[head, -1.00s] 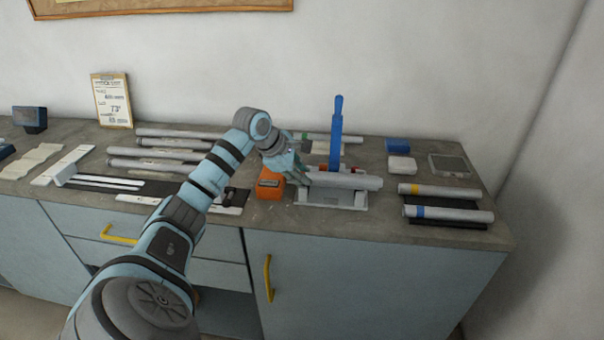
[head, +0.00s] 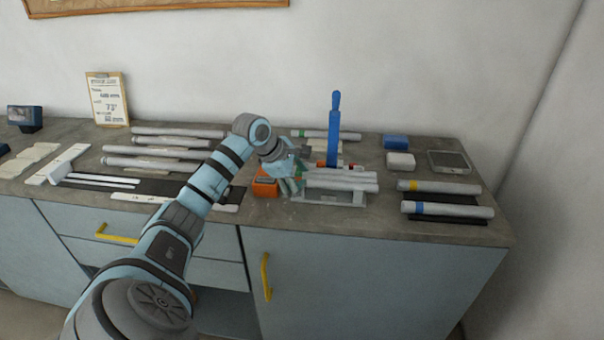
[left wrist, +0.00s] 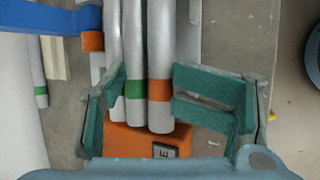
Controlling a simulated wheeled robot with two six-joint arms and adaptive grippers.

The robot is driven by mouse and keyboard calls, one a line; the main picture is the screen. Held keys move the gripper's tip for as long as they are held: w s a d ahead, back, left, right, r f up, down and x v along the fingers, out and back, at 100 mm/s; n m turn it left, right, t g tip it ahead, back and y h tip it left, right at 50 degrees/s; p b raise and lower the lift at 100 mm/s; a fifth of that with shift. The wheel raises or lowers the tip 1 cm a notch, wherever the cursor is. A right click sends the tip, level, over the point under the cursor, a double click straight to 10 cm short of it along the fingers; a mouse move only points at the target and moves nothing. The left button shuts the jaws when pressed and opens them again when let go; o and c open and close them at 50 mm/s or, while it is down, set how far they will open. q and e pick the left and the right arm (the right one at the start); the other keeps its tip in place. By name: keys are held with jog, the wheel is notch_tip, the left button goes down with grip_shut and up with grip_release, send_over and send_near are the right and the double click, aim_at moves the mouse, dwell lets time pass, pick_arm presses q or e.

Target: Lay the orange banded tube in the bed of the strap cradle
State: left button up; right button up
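The orange banded tube (left wrist: 160,55) lies alongside a green banded tube (left wrist: 134,55) and another grey tube (left wrist: 112,30). In the head view, tubes (head: 342,187) lie side by side along the pale strap cradle (head: 335,199); bands are hard to make out there. My left gripper (head: 290,184) is at the tubes' left end. In the left wrist view its teal fingers (left wrist: 148,97) stand apart, either side of the orange and green banded tubes. The right finger is close beside the orange one; contact is unclear. My right gripper is out of view.
An orange box (head: 265,187) stands just left of the cradle, below the tube ends. A tall blue handle (head: 334,130) rises behind the tubes. Yellow- and blue-banded tubes (head: 447,210) lie at right. More grey tubes (head: 160,153) lie at left.

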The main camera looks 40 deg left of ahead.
pick_arm(q)
jog(key=shift+s, duration=0.55)
jog(key=shift+a+r, duration=0.1)
jog(key=shift+w+r, duration=0.1)
jog(key=shift+w, duration=0.05)
jog(key=shift+s+a+r, duration=0.2)
jog(key=shift+r, duration=0.15)
jog(key=v, duration=1.1)
jog(key=shift+d, duration=0.15)
jog(key=shift+d, duration=0.1)
